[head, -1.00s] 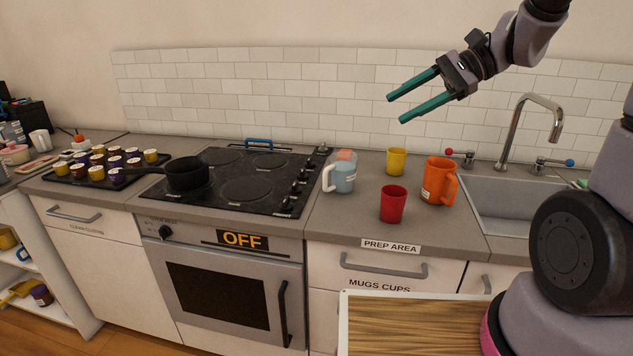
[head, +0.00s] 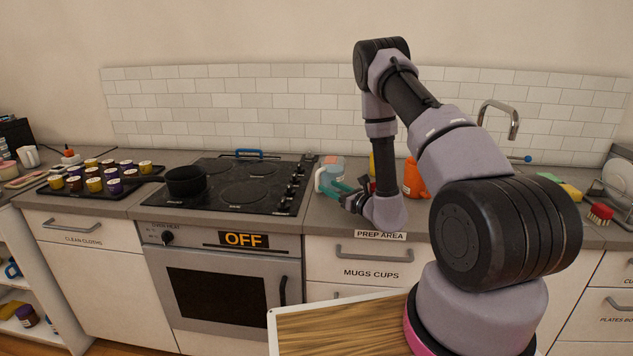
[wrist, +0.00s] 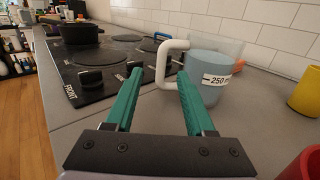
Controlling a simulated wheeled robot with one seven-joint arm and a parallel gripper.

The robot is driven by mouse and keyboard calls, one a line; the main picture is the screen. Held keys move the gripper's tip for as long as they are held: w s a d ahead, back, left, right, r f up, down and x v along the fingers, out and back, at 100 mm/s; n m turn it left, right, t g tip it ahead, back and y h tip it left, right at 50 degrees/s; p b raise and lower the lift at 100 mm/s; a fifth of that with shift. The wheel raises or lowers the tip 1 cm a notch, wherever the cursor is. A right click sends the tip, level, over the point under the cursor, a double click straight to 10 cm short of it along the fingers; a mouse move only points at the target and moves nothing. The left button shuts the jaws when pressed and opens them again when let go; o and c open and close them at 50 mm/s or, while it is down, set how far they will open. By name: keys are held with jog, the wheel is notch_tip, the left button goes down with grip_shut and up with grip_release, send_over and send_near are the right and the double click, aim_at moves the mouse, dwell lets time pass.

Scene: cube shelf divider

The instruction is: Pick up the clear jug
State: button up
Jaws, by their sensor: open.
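The clear jug (head: 331,170) stands upright on the counter just right of the stove. In the wrist view the jug (wrist: 212,72) looks pale blue, with a "250" label and a white handle (wrist: 161,66) on its left side. My gripper (head: 338,187) is low over the counter at the jug. In the wrist view my gripper (wrist: 160,76) is open, its two teal fingers pointing forward. The handle shows between the fingertips, and the right fingertip overlaps the jug's body in the picture. I cannot tell whether either finger touches it.
A yellow cup (wrist: 306,92) and a red cup (wrist: 302,166) stand to the right. The orange jug (head: 412,180) is partly hidden behind my arm. The stove (head: 245,183) with a black pot (head: 186,181) lies to the left. The tiled wall is behind.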

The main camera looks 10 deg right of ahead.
aim_at(329, 177)
jog(key=shift+w+f, duration=0.1)
jog(key=shift+f, duration=0.3)
jog(key=x, duration=1)
jog(key=shift+w+f, duration=0.1)
jog(key=shift+w, duration=0.15)
grip_shut()
dwell(0.8)
